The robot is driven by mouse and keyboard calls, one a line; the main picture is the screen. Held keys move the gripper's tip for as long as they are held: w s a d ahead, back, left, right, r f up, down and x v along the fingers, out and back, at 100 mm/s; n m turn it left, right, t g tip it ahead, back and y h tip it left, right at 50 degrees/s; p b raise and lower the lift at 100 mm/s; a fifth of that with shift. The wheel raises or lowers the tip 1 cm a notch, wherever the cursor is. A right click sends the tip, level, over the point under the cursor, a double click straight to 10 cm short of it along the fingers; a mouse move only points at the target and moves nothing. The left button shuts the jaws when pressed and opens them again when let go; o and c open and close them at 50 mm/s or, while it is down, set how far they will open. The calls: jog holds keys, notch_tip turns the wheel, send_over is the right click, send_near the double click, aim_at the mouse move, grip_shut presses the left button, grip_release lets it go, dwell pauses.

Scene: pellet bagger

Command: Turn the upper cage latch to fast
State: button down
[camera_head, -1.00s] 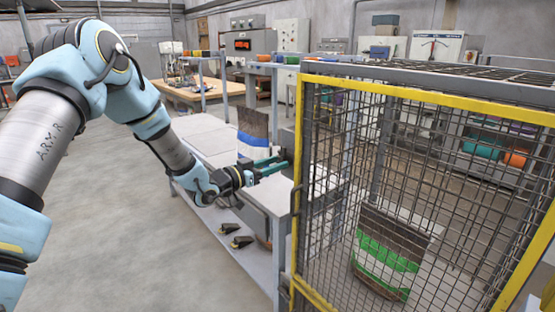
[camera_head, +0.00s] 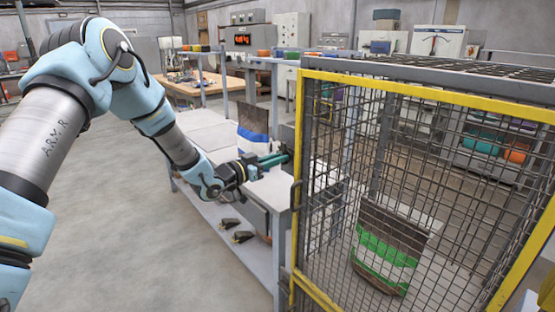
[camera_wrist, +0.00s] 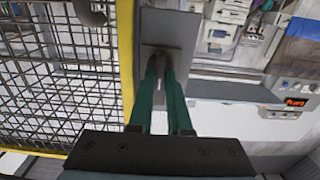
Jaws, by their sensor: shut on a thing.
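The upper cage latch is a grey plate (camera_head: 286,136) on the left side of the yellow-edged mesh cage (camera_head: 298,100). In the wrist view its plate (camera_wrist: 172,30) stands upright beside the yellow frame edge, with a small dark lever between my fingertips. My gripper (camera_head: 286,156) has teal fingers and reaches the latch from the left. In the wrist view my gripper (camera_wrist: 160,72) is shut on the latch lever. The fingers hide most of the lever, so its exact angle is hard to tell.
A bag with a green band (camera_head: 386,250) stands inside the cage. A blue and white bag (camera_head: 253,130) stands on the bench (camera_head: 205,140) behind my gripper. Dark objects (camera_head: 236,230) lie on the lower shelf. The floor at left is clear.

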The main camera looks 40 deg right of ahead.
jog(key=shift+f+m+b, duration=0.15)
jog(key=shift+m+b, duration=0.15)
jog(key=shift+b, duration=0.25)
jog(key=m+b, duration=0.5)
jog(key=b, duration=0.5)
jog(key=m+b, duration=0.6)
jog(key=b, duration=0.4)
jog(key=m+b, duration=0.6)
jog(key=b, duration=0.3)
jog(key=shift+s+f+b, duration=0.25)
jog(key=shift+f+b, duration=0.05)
jog(key=shift+b, duration=0.1)
jog(key=shift+r+m, duration=0.15)
jog(key=shift+m, duration=0.15)
jog(key=c, duration=0.9)
grip_release()
jog(key=shift+o, duration=0.2)
jog(key=shift+a, duration=0.1)
